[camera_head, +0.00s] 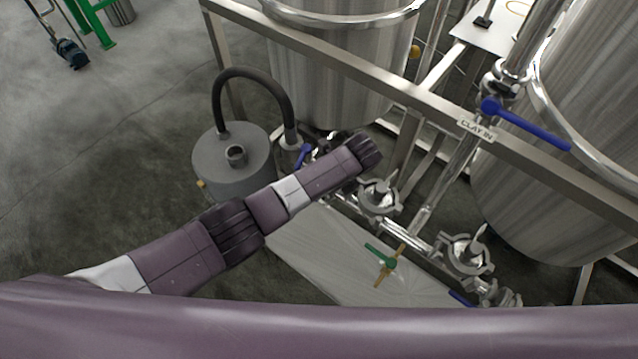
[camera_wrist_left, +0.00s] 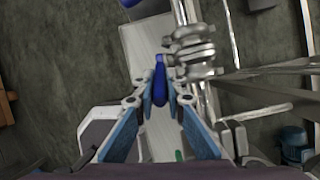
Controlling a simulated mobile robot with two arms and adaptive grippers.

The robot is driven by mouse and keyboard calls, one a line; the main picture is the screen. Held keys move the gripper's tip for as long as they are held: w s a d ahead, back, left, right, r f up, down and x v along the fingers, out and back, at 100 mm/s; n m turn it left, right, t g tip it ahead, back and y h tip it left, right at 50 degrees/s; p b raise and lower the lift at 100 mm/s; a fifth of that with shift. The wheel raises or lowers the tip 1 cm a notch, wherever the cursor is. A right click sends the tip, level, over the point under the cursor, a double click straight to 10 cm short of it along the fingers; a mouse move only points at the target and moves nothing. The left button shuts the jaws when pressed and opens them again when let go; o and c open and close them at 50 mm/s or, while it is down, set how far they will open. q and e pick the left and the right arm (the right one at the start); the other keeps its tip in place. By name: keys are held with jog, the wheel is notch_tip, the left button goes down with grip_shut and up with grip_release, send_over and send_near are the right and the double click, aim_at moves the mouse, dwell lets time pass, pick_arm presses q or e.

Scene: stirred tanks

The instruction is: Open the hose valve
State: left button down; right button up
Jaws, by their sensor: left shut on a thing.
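In the left wrist view my left gripper (camera_wrist_left: 161,84) is shut on a blue valve handle (camera_wrist_left: 159,78), with one finger on each side of it. The handle sits next to a metal pipe with clamped fittings (camera_wrist_left: 192,52). I cannot tell which valve the held handle belongs to from the head view. My right gripper is not in view.
A grey round vessel (camera_head: 225,165) stands at the hose. Steel tanks (camera_head: 335,70) and a frame rail (camera_head: 360,73) are behind the pipes. A green-handled valve (camera_head: 380,256), a long blue handle (camera_head: 525,125) and a low blue handle (camera_head: 461,298) are nearby. Open floor lies left.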

pick_arm(q)
jog(key=c, duration=2)
grip_release()
jog(key=shift+o, duration=0.2)
jog(key=v, duration=1.2)
